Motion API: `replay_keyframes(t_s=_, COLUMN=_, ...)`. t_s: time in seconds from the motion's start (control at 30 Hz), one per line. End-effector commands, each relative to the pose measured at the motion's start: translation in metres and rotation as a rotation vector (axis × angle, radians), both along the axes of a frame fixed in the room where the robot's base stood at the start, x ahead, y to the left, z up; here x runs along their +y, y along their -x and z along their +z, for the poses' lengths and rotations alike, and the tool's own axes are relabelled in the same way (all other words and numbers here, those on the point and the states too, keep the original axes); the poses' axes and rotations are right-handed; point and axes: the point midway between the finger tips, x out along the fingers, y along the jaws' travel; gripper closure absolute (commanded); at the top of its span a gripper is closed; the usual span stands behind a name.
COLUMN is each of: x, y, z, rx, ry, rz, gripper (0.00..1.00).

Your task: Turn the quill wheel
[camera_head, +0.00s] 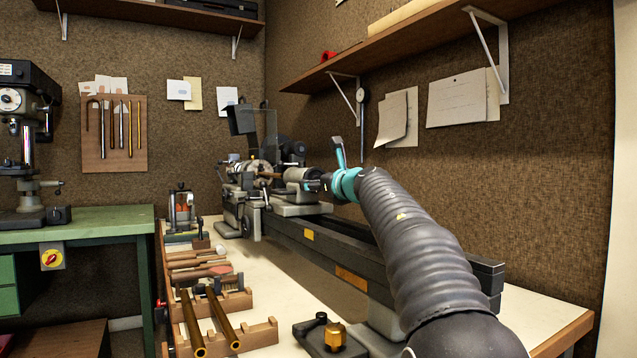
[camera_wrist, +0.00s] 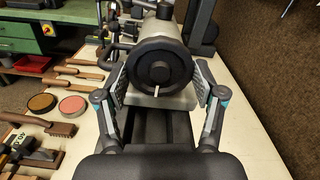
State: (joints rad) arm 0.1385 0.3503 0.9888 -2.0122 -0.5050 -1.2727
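The quill wheel (camera_wrist: 160,62) is a round dark wheel with a raised hub on the near end of the lathe's grey tailstock (camera_wrist: 160,22). A small pale pin shows near its lower rim. In the wrist view my gripper (camera_wrist: 160,78) is open, with one finger left and one right of the wheel. A narrow gap seems to show on each side, but contact at the pads is hard to judge. In the head view my gripper (camera_head: 334,172) is at the tailstock end, and the wheel is mostly hidden there.
The lathe bed (camera_head: 330,245) runs along the pale bench. Wooden racks with mallets and brass tubes (camera_head: 192,322) lie left of it. A shelf (camera_head: 385,45) hangs above on the right wall. A green bench (camera_head: 90,225) with a drill press stands left.

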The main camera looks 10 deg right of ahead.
Motion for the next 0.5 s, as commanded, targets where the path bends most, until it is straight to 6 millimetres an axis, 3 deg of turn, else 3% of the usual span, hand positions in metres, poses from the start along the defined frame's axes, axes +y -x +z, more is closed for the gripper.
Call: replay_keyframes(t_s=0.5, x=0.0002, y=0.0000, z=0.0001, rx=0.037, ry=-0.113, rz=0.000, gripper=0.65)
